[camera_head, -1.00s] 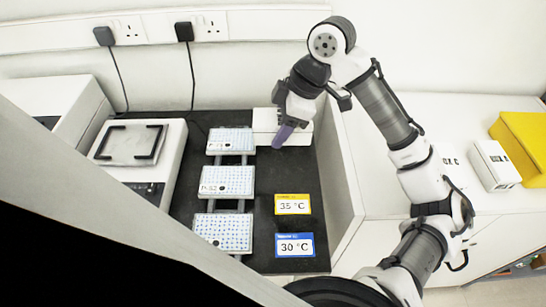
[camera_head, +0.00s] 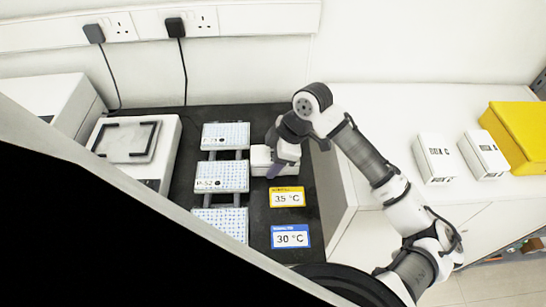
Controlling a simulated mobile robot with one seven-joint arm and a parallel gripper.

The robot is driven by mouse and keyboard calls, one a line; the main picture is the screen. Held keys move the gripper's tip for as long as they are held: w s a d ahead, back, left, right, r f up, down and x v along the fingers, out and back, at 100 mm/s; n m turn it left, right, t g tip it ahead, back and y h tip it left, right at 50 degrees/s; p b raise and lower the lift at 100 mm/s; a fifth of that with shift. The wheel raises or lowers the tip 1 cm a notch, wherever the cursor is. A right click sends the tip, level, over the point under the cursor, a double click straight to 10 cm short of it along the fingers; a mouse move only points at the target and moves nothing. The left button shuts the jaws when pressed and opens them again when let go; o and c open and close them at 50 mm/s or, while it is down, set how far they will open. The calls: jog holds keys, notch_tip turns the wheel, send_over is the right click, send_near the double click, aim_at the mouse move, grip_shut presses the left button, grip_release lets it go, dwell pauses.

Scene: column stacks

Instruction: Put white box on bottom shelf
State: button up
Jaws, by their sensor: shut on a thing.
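A small white box (camera_head: 261,158) is in my gripper (camera_head: 277,166), over the black bench mat and just right of the middle patterned plate. My gripper is shut on the box and hides its right side. I cannot tell whether the box touches the mat. Two more white boxes stand on the white counter to the right, one marked BOX C (camera_head: 435,158) and another (camera_head: 483,155) beside it. No shelf that I can clearly name as the bottom shelf shows.
Several patterned plates (camera_head: 221,176) stand in a column left of my gripper. A yellow card (camera_head: 287,197) and a blue card (camera_head: 291,236) lie in front. A white instrument (camera_head: 165,150) is at left. A yellow bin (camera_head: 515,135) sits far right. The white counter (camera_head: 370,108) has bare room.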

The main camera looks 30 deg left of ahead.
jog(key=shift+f, duration=0.1)
jog(key=o, duration=1.2)
jog(key=shift+c, duration=0.2)
